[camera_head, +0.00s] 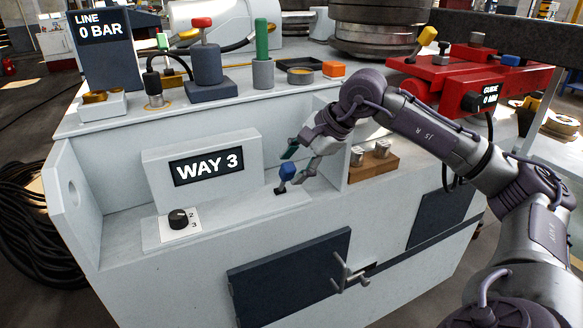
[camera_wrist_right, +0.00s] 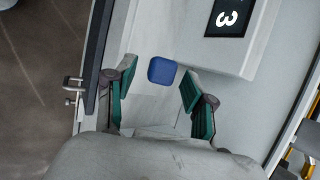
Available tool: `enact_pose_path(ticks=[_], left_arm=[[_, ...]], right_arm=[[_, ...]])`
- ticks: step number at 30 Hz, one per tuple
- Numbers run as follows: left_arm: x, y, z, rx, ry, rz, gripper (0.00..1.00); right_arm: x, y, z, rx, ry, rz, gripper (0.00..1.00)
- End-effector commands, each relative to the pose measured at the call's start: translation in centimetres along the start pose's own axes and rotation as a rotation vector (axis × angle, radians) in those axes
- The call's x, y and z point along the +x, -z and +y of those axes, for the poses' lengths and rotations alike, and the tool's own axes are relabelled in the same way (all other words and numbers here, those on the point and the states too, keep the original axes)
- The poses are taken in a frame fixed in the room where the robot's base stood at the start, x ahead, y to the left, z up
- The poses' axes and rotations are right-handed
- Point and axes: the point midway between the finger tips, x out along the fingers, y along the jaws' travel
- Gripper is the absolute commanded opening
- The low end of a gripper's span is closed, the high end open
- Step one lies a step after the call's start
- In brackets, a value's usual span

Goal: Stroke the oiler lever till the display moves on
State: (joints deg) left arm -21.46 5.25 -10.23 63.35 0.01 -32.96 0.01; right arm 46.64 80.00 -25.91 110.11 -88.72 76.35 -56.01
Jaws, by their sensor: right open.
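A short lever with a blue square knob (camera_head: 287,172) stands in a slot on the front ledge of the grey machine. My right gripper (camera_head: 294,165) is open close beside the blue knob. In the right wrist view the blue knob (camera_wrist_right: 162,71) appears between and just beyond the two green-padded fingers (camera_wrist_right: 157,88), with gaps on both sides. A display (camera_head: 206,167) reads "WAY 3". Another display (camera_head: 104,27) reads "LINE 0 BAR". On the top stand a red-knobbed lever on a dark cylinder (camera_head: 206,64) and a green-handled post (camera_head: 263,72). No label marks which lever is the oiler's.
A black rotary selector (camera_head: 179,219) sits left on the ledge. A wooden block with metal pieces (camera_head: 373,160) stands in a recess right of my gripper. A red fixture (camera_head: 451,80) with a "GUIDE 0 MM" display (camera_head: 489,95) is at the right. The ledge between selector and blue knob is clear.

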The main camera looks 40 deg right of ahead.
Motion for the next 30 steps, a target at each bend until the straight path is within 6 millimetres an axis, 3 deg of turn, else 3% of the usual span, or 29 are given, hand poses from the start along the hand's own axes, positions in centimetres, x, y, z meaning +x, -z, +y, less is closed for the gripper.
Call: enact_pose_path(ticks=[9,15,30], left_arm=[[0.0,0.1,0.1,0.000,-0.001,0.002,0.00],[0.0,0.1,0.1,0.000,-0.001,0.002,0.00],[-0.3,0.0,0.1,0.000,-0.001,0.000,0.00]], right_arm=[[-6.8,0.0,-0.1,0.000,0.004,0.003,0.54],[-9.6,0.0,0.0,-0.001,0.002,0.001,0.54],[-10.3,-0.4,-0.1,-0.007,-0.006,-0.004,0.54]])
